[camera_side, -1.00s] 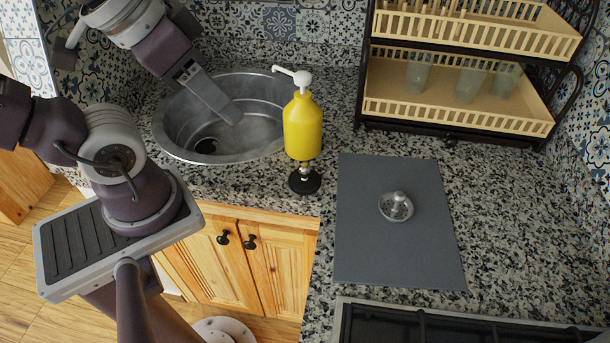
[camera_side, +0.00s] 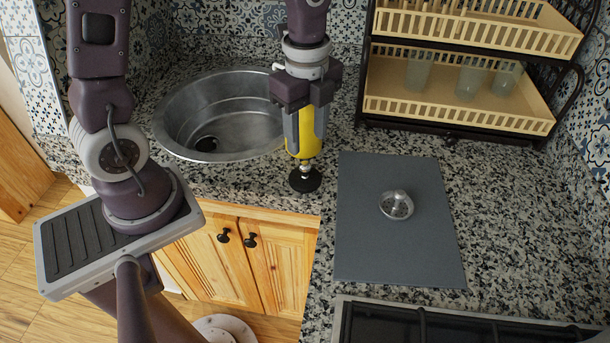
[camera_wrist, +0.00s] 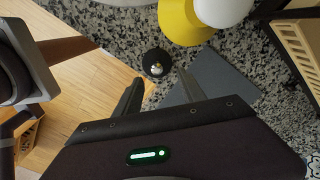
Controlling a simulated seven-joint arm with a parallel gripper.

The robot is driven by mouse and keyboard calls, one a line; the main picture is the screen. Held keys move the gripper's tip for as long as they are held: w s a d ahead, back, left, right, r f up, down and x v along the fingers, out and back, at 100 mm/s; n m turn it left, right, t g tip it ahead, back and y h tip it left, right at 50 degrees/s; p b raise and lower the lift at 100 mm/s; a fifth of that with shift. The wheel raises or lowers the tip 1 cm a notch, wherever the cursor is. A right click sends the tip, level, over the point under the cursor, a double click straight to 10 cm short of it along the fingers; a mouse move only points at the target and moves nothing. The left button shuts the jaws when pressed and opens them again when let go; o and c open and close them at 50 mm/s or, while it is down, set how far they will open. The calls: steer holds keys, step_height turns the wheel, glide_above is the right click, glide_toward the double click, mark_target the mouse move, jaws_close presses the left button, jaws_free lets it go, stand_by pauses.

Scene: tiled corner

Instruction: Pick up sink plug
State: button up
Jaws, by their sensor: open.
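A round black plug with a metal knob (camera_side: 305,179) stands on the granite counter near its front edge. In the wrist view this plug (camera_wrist: 157,62) lies just beyond the gap between my fingertips. A perforated metal strainer-like piece with a knob (camera_side: 396,206) sits on the grey mat (camera_side: 365,255); I cannot see it in the wrist view. My gripper (camera_side: 306,140) is open and empty, pointing down above the plug, with its fingers in front of the yellow bottle in the side view. My two fingers (camera_wrist: 160,88) stand apart in the wrist view.
The yellow pump bottle (camera_side: 303,147) stands close behind the plug, largely hidden by my gripper; it also shows in the wrist view (camera_wrist: 184,24). A steel sink (camera_side: 170,125) is at left. A dish rack (camera_side: 455,112) stands at the back right. The counter right of the mat is clear.

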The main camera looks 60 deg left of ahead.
mark_target(304, 163)
steer(key=f, duration=0.6)
steer(key=shift+s+f, duration=0.3)
steer(key=shift+f, duration=0.5)
jaws_close()
